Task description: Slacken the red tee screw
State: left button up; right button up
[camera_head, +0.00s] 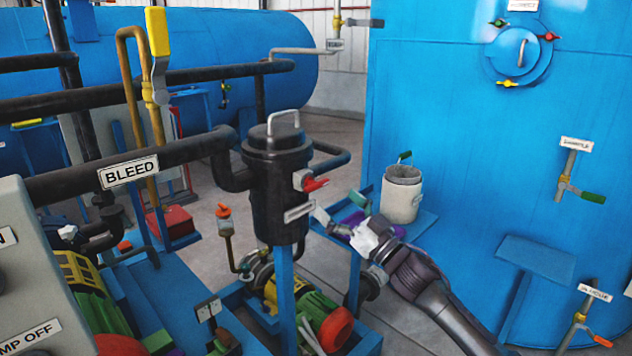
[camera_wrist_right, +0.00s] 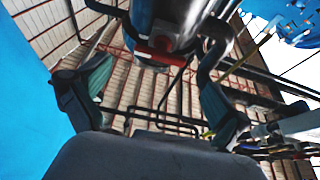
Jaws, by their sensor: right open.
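A red tee-shaped screw (camera_head: 549,37) shows at the right of the round hatch (camera_head: 519,54) on the big blue tank, with a green one and a yellow one around the same hatch. A separate red lever (camera_head: 316,184) sits on the side of the black vessel. My right gripper (camera_head: 340,214) is open, low beside the black vessel and well below the hatch. In the right wrist view its open fingers (camera_wrist_right: 152,95) stand apart with nothing between their tips; a red part (camera_wrist_right: 153,54) shows beyond them, which I cannot identify surely. My left gripper is not in view.
The black vessel (camera_head: 280,180) stands close left of my right gripper. A pale bucket (camera_head: 402,194) stands behind it. A blue shelf (camera_head: 537,257) and valve handles (camera_head: 591,197) stick out from the tank. The tank face below the hatch is mostly clear.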

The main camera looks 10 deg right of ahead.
aim_at(319, 186)
jog(key=x, duration=0.5)
jog(key=shift+w+a+r, duration=0.15)
jog(key=shift+w, duration=0.2)
jog(key=shift+w+a+r+p, duration=0.1)
jog(key=shift+w+a+p, duration=0.1)
jog(key=shift+w+p, duration=0.15)
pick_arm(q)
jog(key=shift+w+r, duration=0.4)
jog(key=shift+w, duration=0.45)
pick_arm(e)
jog(key=c, duration=1.2)
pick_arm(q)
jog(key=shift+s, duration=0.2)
